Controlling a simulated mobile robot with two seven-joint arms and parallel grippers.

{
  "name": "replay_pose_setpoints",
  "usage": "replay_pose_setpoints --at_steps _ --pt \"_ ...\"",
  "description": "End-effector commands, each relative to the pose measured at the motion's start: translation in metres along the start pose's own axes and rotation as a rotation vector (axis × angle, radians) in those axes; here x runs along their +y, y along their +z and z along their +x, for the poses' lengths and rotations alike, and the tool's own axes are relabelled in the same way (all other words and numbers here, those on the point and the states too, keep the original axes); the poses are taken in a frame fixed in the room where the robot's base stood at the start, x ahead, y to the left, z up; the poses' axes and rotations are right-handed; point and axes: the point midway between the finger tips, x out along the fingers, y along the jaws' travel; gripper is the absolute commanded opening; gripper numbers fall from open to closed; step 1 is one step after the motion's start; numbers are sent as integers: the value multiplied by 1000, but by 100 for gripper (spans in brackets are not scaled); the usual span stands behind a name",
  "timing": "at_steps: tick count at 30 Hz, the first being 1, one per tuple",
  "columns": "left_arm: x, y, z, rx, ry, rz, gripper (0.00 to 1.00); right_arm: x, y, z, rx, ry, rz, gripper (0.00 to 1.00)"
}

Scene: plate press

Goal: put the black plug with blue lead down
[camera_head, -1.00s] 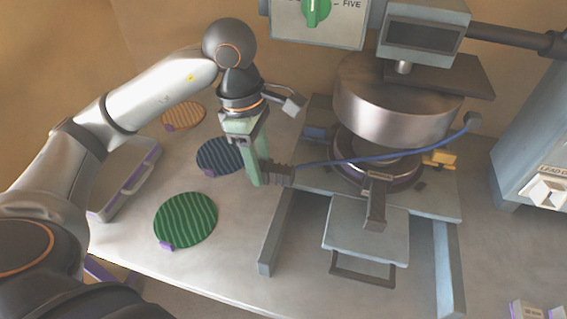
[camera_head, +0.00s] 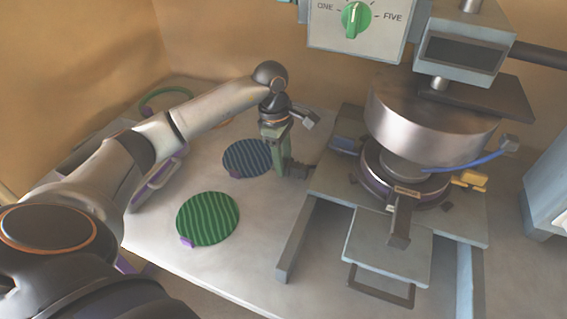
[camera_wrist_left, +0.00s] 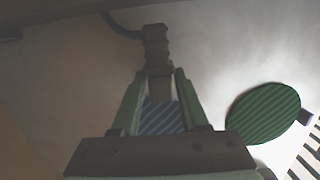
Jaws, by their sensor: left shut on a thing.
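My left gripper (camera_head: 280,166) is shut on the black plug (camera_head: 297,169), beside the left edge of the press. In the left wrist view, the plug (camera_wrist_left: 156,44) sticks out beyond the green fingers (camera_wrist_left: 158,82), and its blue lead (camera_wrist_left: 121,28) curves off to the upper left. I cannot tell whether the plug touches the table. My right gripper is not in view.
A blue striped disc (camera_head: 246,157) lies left of the gripper, and a green striped disc (camera_head: 207,218) lies nearer. The press's round metal head (camera_head: 432,112) stands at the right. The light table (camera_head: 255,225) is clear between the green disc and the press leg.

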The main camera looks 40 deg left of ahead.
Motion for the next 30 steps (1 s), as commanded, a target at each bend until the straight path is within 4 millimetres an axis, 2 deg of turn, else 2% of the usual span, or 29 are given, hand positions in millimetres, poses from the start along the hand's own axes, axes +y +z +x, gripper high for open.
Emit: replay_pose_setpoints --at_steps 3,14,15,22,30 --pt "0 -2 13 -1 0 -1 0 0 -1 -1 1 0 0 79" --pt "0 -2 18 -1 2 -1 0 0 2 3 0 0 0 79" --pt "0 -2 16 0 2 -1 48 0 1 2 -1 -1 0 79" --pt "0 -2 16 0 2 -1 74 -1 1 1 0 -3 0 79" --pt "0 -2 14 -1 2 -1 74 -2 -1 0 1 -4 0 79"
